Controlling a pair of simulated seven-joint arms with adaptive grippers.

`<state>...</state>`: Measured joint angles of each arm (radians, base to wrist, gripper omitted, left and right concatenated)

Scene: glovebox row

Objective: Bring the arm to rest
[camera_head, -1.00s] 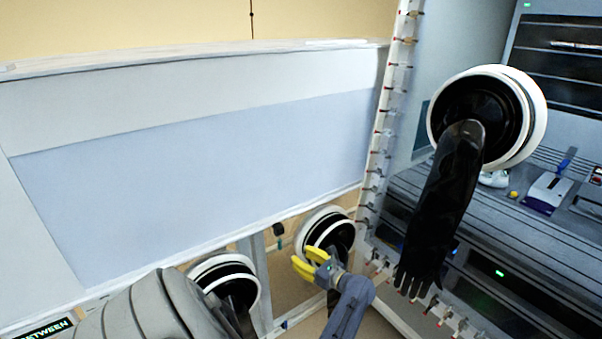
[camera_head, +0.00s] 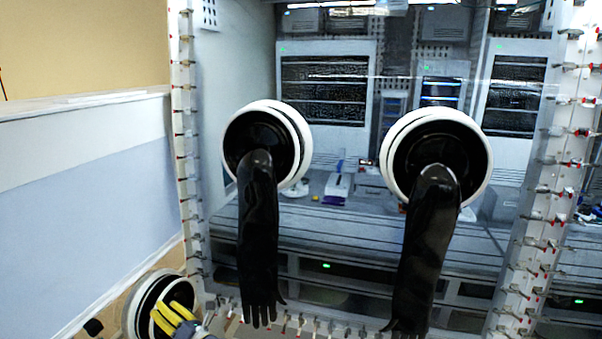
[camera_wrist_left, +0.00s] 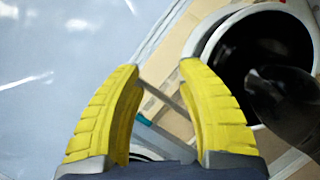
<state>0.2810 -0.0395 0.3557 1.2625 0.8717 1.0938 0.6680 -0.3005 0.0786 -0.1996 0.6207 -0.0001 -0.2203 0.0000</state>
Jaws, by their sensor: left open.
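My left gripper (camera_head: 172,318) shows at the bottom left of the head view, with yellow fingers in front of a white-rimmed glove port (camera_head: 137,312). In the left wrist view its two yellow fingers (camera_wrist_left: 165,90) stand apart with nothing between them. A white-rimmed port (camera_wrist_left: 215,35) with a black glove (camera_wrist_left: 275,95) lies just right of the fingers there; I see no contact. My right gripper is not in view.
Two black gloves (camera_head: 258,235) (camera_head: 428,245) hang from white-ringed ports in the glovebox's clear front. Clamped frame posts (camera_head: 187,150) (camera_head: 535,210) flank it. A pale blue panel (camera_head: 90,220) fills the left. Instruments stand behind the window.

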